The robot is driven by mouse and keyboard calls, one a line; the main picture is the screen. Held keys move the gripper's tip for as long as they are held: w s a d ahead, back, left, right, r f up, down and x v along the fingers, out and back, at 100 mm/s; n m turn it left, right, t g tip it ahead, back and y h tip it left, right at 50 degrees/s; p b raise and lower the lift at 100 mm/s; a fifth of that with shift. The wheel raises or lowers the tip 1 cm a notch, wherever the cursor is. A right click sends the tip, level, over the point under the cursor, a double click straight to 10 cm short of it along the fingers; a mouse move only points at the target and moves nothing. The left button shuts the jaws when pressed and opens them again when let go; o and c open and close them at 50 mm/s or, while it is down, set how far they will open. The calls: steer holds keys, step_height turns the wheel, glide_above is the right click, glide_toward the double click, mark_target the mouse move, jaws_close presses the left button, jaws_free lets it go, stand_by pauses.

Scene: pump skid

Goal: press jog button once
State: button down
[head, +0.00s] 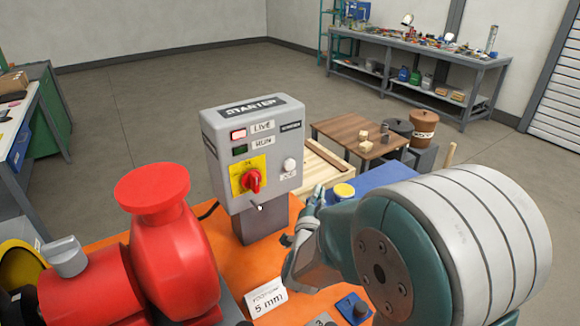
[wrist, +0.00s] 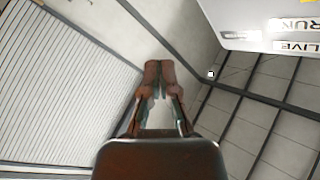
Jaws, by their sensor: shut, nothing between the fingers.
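The grey starter box (head: 222,150) stands on a post in the middle of the head view. Its pale round jog button (head: 289,165) is at the right of the front face, above a small label. My gripper (head: 319,194) is to the right of and below the button, apart from the box. In the wrist view my gripper (wrist: 158,68) is shut and empty. Part of the starter box (wrist: 255,30) shows upside down at upper right there, with the RUN and LIVE labels; the jog button cannot be made out in that view.
A red rotary switch (head: 252,181) on a yellow plate sits left of the button. The red pump (head: 170,245) stands left of the box on the orange skid (head: 105,247). A wooden table (head: 350,128) is behind. A blue surface (head: 385,178) lies behind my arm.

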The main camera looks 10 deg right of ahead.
steer(key=w+a, duration=0.1)
steer(key=w, duration=0.1)
steer(key=w+a, duration=0.1)
steer(key=w, duration=0.2)
steer(key=w+a, duration=0.1)
steer(key=w, duration=0.2)
steer(key=shift+a, duration=0.15)
steer(key=shift+w, duration=0.15)
stand_by(1.2)
steer(key=shift+w+a, duration=0.1)
steer(key=shift+w, duration=0.1)
steer(key=shift+w+a, duration=0.15)
steer(key=shift+w, duration=0.3)
stand_by(0.8)
steer(key=shift+s, duration=0.1)
steer(key=shift+s+d, duration=0.3)
steer(key=shift+s, duration=0.45)
steer(key=shift+s+d, duration=0.35)
steer(key=shift+s, duration=0.4)
steer(key=shift+s+d, duration=0.3)
steer(key=shift+s, duration=0.5)
steer(key=shift+s+d, duration=0.35)
steer(key=shift+s, duration=0.4)
